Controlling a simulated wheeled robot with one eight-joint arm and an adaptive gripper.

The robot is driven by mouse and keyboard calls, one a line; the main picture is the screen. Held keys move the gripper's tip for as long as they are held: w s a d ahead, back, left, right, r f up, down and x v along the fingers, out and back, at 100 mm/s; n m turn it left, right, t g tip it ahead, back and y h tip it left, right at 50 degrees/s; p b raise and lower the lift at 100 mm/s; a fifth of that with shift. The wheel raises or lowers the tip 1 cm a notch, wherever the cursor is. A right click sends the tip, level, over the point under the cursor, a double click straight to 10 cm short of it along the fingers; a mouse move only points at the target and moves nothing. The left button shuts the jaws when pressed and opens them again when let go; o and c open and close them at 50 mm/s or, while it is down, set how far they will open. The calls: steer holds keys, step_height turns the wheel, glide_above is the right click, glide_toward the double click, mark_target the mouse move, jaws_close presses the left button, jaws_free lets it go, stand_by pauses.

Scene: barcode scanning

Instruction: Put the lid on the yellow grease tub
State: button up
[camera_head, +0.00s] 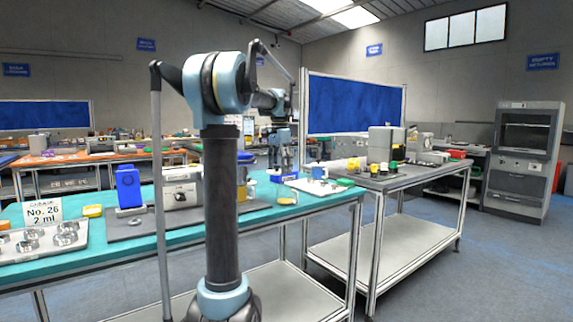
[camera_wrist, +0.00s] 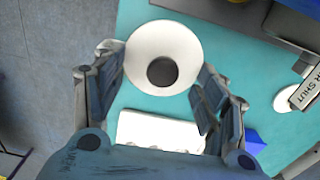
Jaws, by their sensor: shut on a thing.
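In the wrist view, a white round piece with a dark round centre (camera_wrist: 143,43), which looks like the lid, sits between the two fingers of my gripper (camera_wrist: 162,72). The fingers are closed in on its sides, above the teal table top. In the head view my gripper (camera_head: 283,163) is small, at the far end of my arm over the teal table, and the lid cannot be made out there. A small yellow item (camera_head: 252,188) stands on the table beside my arm and may be the grease tub. No yellow tub shows in the wrist view.
The teal table (camera_head: 140,246) also holds a blue bin (camera_head: 129,188), a beige machine (camera_head: 181,187), a yellow box (camera_head: 92,211) and a tray of metal parts at left. A white tray (camera_wrist: 150,132) lies below the lid in the wrist view. A grey bench (camera_head: 400,177) stands right.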

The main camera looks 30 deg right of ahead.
steer(key=shift+s+d+f, duration=0.25)
steer(key=shift+d+f, duration=0.3)
steer(key=shift+f, duration=0.1)
steer(key=shift+s+d+f, duration=0.3)
steer(key=shift+d+f, duration=0.2)
steer(key=shift+f, duration=0.1)
steer(key=shift+s+d+f, duration=0.25)
steer(key=shift+d+f, duration=0.3)
steer(key=shift+f, duration=0.1)
steer(key=shift+s+f, duration=0.1)
steer(key=shift+f, duration=0.4)
stand_by(1.4)
steer(key=o, duration=0.9)
steer(key=shift+o, duration=0.8)
steer(key=shift+o, duration=0.7)
steer(key=shift+r, duration=2.95)
